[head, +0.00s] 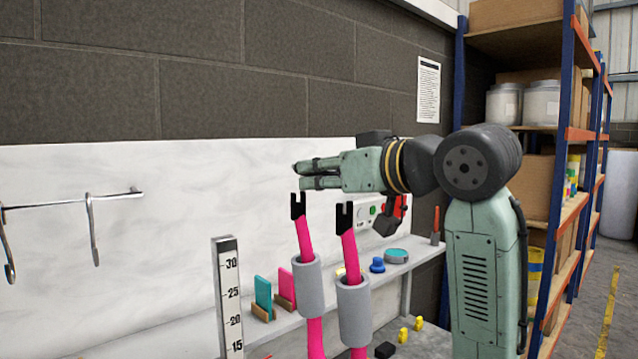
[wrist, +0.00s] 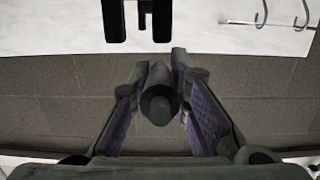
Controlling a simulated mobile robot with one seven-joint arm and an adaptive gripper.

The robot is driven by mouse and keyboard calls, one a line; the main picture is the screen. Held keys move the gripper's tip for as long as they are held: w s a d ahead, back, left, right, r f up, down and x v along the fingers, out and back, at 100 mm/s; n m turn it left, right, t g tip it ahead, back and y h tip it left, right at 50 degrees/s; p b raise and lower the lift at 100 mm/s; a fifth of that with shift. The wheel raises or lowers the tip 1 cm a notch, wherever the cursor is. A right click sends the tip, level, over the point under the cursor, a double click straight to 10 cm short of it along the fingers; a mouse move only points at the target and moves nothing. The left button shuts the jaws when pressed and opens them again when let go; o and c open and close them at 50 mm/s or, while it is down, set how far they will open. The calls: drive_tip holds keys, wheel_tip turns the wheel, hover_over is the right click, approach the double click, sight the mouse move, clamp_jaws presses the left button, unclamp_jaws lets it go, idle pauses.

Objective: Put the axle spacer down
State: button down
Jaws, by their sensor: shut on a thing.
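In the head view the spacer is hard to make out between the fingers. Two pink fork legs (head: 305,240) stand upright below, each with a grey sleeve and a black slotted end (head: 344,217). A black slotted end also shows at the top of the wrist view (wrist: 140,20), apart from the spacer.
A height scale (head: 230,295) stands left of the fork. Metal hooks (head: 92,230) hang from a rail at the left. A shelf behind carries teal and pink panels (head: 263,292), a blue knob and a teal round tin (head: 396,256). Racking (head: 560,130) stands at the right.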

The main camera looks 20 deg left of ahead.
drive_tip(key=shift+w+a, duration=0.15)
drive_tip(key=shift+w, duration=0.2)
drive_tip(key=f+p, duration=0.1)
drive_tip(key=f, duration=0.2)
drive_tip(key=shift+w+a+f+p, duration=0.1)
drive_tip(key=shift+w+f+p, duration=0.05)
drive_tip(key=shift+w+p, duration=0.2)
drive_tip(key=c, duration=1.5)
unclamp_jaws()
